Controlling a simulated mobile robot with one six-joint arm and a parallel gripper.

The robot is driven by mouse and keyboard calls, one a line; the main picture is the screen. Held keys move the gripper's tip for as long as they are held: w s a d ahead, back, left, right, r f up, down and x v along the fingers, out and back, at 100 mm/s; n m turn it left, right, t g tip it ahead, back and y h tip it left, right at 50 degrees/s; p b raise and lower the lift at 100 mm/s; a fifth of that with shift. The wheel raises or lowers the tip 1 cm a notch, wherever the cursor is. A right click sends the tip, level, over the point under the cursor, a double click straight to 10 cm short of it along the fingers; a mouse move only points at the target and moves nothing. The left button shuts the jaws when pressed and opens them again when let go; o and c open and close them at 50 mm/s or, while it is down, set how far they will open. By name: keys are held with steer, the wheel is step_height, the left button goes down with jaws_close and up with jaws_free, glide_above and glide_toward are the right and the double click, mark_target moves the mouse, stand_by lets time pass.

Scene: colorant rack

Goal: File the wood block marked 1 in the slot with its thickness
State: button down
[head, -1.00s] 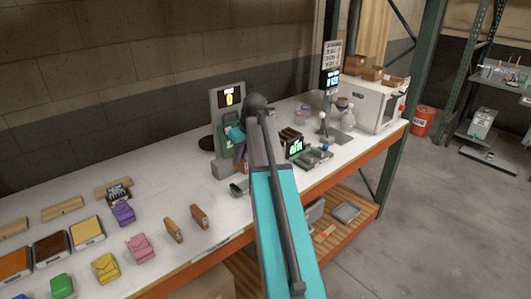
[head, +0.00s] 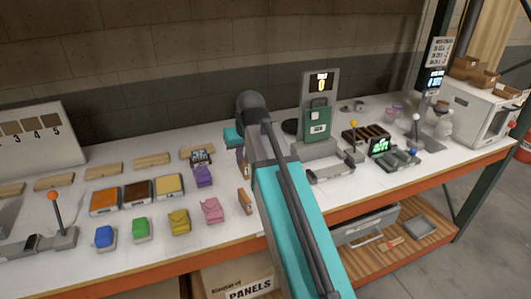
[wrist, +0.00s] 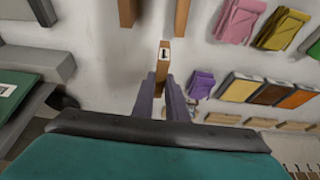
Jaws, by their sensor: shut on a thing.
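The wood block marked 1 (wrist: 163,58) shows in the wrist view as a slim tan block with a dark mark on its pale end. My gripper (wrist: 160,92) is shut on it, one purple-grey finger on each side. In the head view my gripper (head: 241,155) is left of the green-fronted device, and my arm hides much of the held block. Another wood block (head: 245,201) stands on the table below it; the wrist view shows two others, a left one (wrist: 127,11) and a right one (wrist: 181,17). A dark brown slotted holder (head: 366,135) stands to the right; its slot widths are unreadable.
The green-fronted device (head: 318,120) stands right of my gripper. Colored pouches, such as a purple one (head: 203,177) and a pink one (head: 212,210), and square trays lie to the left. A numbered sample board (head: 38,135) stands at far left. A green display (head: 380,147) is at right.

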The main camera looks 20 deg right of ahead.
steer(key=a, duration=0.2)
steer(key=s+a, duration=0.1)
steer(key=a, duration=0.2)
steer(key=shift+s+a, duration=0.1)
steer(key=shift+a, duration=0.1)
